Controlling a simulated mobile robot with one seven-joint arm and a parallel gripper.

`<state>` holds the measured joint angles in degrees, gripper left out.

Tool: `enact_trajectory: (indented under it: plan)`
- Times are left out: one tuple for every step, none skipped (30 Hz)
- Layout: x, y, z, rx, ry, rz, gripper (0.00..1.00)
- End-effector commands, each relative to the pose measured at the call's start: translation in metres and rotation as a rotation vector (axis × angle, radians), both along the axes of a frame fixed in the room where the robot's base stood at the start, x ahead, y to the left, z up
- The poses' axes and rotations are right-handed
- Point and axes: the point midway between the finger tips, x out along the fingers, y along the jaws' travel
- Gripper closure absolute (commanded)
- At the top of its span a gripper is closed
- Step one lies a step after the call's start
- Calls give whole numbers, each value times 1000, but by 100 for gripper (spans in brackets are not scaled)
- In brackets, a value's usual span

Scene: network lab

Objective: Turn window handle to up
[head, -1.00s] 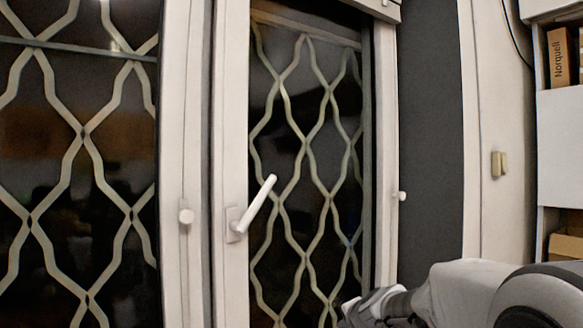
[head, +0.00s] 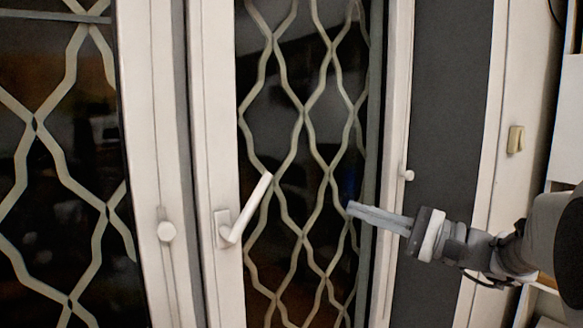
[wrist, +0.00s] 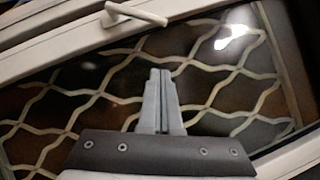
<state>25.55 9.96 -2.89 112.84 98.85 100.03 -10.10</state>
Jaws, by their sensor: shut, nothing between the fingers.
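The white window handle (head: 246,208) sits on the left frame of the middle window. Its lever points up and to the right, tilted away from upright. My gripper (head: 352,209) is to the right of the handle, in front of the glass, with its fingers pointing left toward it. The fingers are together and empty, and a clear gap separates them from the handle. In the wrist view my gripper (wrist: 160,72) is at the centre, and the handle (wrist: 135,14) shows beyond the fingertips at the top.
A metal lattice (head: 305,120) covers the dark glass. A small knob (head: 408,175) is on the right frame, and a beige switch (head: 516,139) is on the wall. The space between gripper and handle is clear.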

Motion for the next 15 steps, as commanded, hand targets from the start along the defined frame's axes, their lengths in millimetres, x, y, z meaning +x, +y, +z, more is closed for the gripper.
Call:
enact_trajectory:
  plan:
    - [-2, -2, 5, 11, -12, 2, 100]
    - [-3, -2, 7, 16, -18, 5, 100]
    - [-3, 0, 9, 20, -22, 7, 100]
    - [-2, 2, 9, 21, -24, 8, 100]
    - [-1, 4, 10, 21, -24, 8, 100]
    - [1, 9, 11, 20, -24, 10, 100]
    - [2, 13, 12, 20, -23, 11, 100]
    - [4, 18, 14, 20, -23, 13, 100]
    - [7, 24, 16, 19, -23, 11, 100]
    - [9, 30, 17, 20, -23, 11, 100]
    - [12, 36, 19, 19, -23, 13, 100]
    - [15, 44, 21, 19, -23, 13, 100]
    - [18, 50, 23, 18, -23, 12, 100]
    - [21, 56, 24, 20, -23, 13, 100]
    - [24, 64, 26, 18, -23, 12, 100]
